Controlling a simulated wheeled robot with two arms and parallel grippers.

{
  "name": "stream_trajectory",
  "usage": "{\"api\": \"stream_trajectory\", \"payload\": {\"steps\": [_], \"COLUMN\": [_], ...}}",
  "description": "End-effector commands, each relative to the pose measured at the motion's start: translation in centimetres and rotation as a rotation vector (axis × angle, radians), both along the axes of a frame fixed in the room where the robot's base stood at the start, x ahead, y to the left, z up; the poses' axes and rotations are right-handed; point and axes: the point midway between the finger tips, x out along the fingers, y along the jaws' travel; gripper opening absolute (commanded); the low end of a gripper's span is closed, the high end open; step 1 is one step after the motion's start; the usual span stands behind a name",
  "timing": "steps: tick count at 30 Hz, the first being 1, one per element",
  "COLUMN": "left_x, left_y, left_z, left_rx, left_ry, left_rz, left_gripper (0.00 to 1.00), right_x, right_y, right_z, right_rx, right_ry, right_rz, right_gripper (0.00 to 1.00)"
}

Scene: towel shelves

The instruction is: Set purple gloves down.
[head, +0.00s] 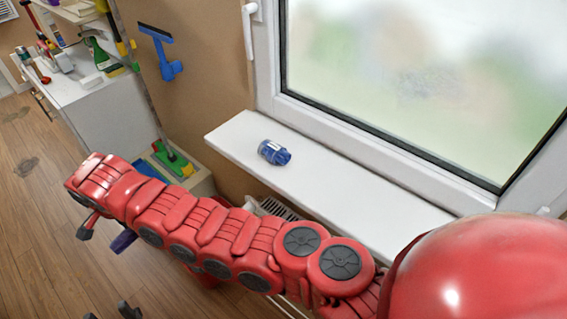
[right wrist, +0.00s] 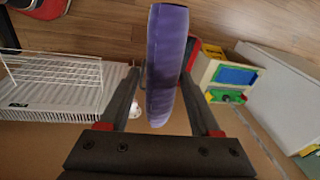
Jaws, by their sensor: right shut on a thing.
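The purple gloves (right wrist: 166,60) are a long purple bundle between the two dark fingers of my right gripper (right wrist: 160,82) in the right wrist view. The gripper is shut on them, and they hang in the air above floor level. In the head view only a small purple piece of the gloves (head: 123,241) shows below my red right arm. The arm hides most of the right gripper (head: 104,233) there. Two dark fingertips of my left gripper (head: 110,314) show apart at the bottom edge, with floor between them; the rest is out of frame.
A white windowsill (head: 340,185) holds a blue bottle (head: 273,152). A white radiator (right wrist: 55,95) is on the wall below. A low crate (right wrist: 207,72) with a green brush and blue item stands beside a white cabinet (right wrist: 275,95). Wooden floor (head: 40,225) at left is mostly clear.

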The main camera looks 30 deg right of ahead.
Motion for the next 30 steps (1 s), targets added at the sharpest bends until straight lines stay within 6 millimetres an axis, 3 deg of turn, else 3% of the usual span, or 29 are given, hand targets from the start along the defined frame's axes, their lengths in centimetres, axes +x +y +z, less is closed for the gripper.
{"api": "stream_trajectory", "payload": {"steps": [1, 8, 14, 20, 24, 30], "left_x": [0.0, 0.0, 0.0, 0.0, 0.0, 0.0], "left_y": [0.0, 0.0, 0.0, 0.0, 0.1, 0.1], "left_z": [-0.7, -1.8, -2.7, -3.7, -4.3, -5.1], "left_rx": [0.000, 0.000, 0.000, 0.000, 0.000, 0.000], "left_ry": [0.000, 0.000, 0.000, 0.000, 0.000, 0.000], "left_rz": [0.000, 0.000, 0.000, 0.000, 0.000, 0.000], "left_gripper": [0.50, 0.50, 0.50, 0.50, 0.50, 0.50], "right_x": [-1.1, -6.2, -11.4, -18.0, -23.4, -30.6], "right_y": [0.1, -1.4, -4.3, -9.1, -13.6, -20.4], "right_z": [-2.3, -9.9, -16.1, -22.5, -26.4, -30.0], "right_rx": [0.003, 0.005, 0.004, -0.004, -0.009, -0.010], "right_ry": [0.009, 0.016, 0.015, 0.013, 0.010, -0.003], "right_rz": [-0.083, -0.488, -0.798, -1.103, -1.307, -1.544], "right_gripper": [0.04, 0.04, 0.04, 0.04, 0.04, 0.04]}}
